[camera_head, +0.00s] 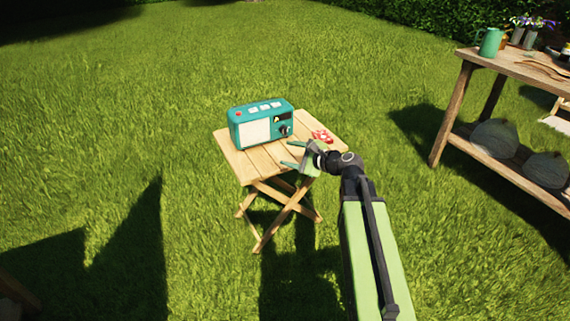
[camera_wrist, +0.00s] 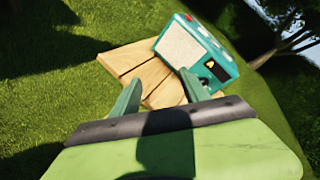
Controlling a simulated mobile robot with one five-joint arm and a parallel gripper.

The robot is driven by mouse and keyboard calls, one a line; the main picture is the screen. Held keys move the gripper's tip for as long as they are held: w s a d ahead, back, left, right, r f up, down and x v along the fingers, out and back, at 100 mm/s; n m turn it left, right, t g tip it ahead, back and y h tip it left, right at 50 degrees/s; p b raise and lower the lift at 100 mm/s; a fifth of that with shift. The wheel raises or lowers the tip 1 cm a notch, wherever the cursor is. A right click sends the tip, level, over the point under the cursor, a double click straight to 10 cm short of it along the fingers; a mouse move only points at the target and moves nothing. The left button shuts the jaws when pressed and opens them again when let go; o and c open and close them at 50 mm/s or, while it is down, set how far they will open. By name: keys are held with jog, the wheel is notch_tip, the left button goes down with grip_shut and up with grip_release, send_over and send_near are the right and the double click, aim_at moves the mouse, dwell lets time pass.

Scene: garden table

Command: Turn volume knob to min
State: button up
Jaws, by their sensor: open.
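A teal radio (camera_head: 262,122) stands on a small wooden folding table (camera_head: 256,165). Its front has a pale speaker panel on the left and a dark display on the right. A dark round knob (camera_head: 284,130) sits at the right of the front, below the display.
A red and white item (camera_head: 322,136) lies on the small table, right of the radio. A wooden bench (camera_head: 510,65) with a green mug (camera_head: 490,42) and flower pots stands at the right. Open grass surrounds the small table.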

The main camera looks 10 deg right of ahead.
jog(key=w+d+f+m+t+h+b, duration=0.2)
jog(key=w+d+f+m+t+b, duration=0.3)
jog(key=d+m+b, duration=0.45)
send_near(286, 132)
jog(key=shift+m, duration=0.45)
jog(key=x, duration=0.9)
jog(key=shift+p, duration=0.4)
